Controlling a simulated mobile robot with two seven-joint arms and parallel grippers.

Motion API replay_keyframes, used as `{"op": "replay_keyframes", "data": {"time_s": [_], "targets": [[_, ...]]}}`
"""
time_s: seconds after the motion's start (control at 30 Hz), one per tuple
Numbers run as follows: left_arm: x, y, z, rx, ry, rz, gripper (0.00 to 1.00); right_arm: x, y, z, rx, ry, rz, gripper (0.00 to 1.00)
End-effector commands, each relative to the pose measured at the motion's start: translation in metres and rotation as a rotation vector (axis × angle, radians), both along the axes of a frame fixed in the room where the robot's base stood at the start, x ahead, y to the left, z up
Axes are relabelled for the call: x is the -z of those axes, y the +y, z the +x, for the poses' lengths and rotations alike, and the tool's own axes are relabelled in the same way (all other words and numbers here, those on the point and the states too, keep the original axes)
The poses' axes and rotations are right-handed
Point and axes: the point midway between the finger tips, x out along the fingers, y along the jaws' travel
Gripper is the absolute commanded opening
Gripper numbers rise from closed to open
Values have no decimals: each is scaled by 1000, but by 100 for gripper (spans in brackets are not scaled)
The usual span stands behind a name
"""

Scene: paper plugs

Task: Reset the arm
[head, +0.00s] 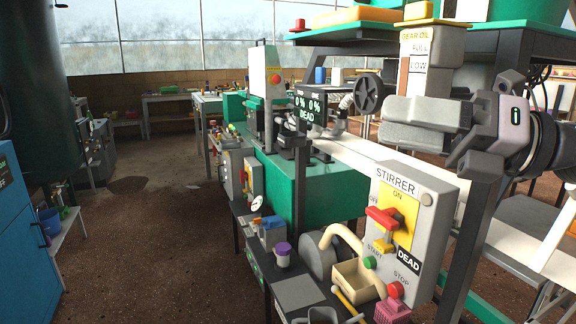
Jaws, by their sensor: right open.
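My right gripper (388,122) reaches in from the right edge in the head view, with its grey block fingers pointing left. It is open, and I see nothing held between the fingers. It is above the grey STIRRER control box (424,215) and in front of the lower part of the GEAR OIL gauge (416,48) in the picture. The box has a red switch handle (383,219), a green START button (370,263), a red STOP button (396,290) and a DEAD sign. My left gripper is not in view.
A dark bench carries a purple-lidded jar (283,255) and a tan open box (358,279). A green machine (312,192) with a DEAD display stands behind. A blue cabinet (22,245) is at left. Brown floor (150,240) is mostly clear between.

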Motion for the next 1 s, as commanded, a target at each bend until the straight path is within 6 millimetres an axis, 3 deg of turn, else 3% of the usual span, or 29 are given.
{"op": "replay_keyframes", "data": {"time_s": [0.23, 0.37, 0.57, 0.8, 1.0], "targets": [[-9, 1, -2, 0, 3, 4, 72, 46, 8, 14, -105, 305, 383, 47], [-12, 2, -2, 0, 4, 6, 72, 76, 1, 25, -97, 478, 591, 47], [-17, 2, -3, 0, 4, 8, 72, 141, -19, 43, -6, 760, 906, 47], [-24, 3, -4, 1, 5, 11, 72, 252, -47, 43, 221, 1118, 1249, 47], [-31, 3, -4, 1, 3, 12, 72, 364, -66, 7, 496, 1431, 1486, 47]]}}
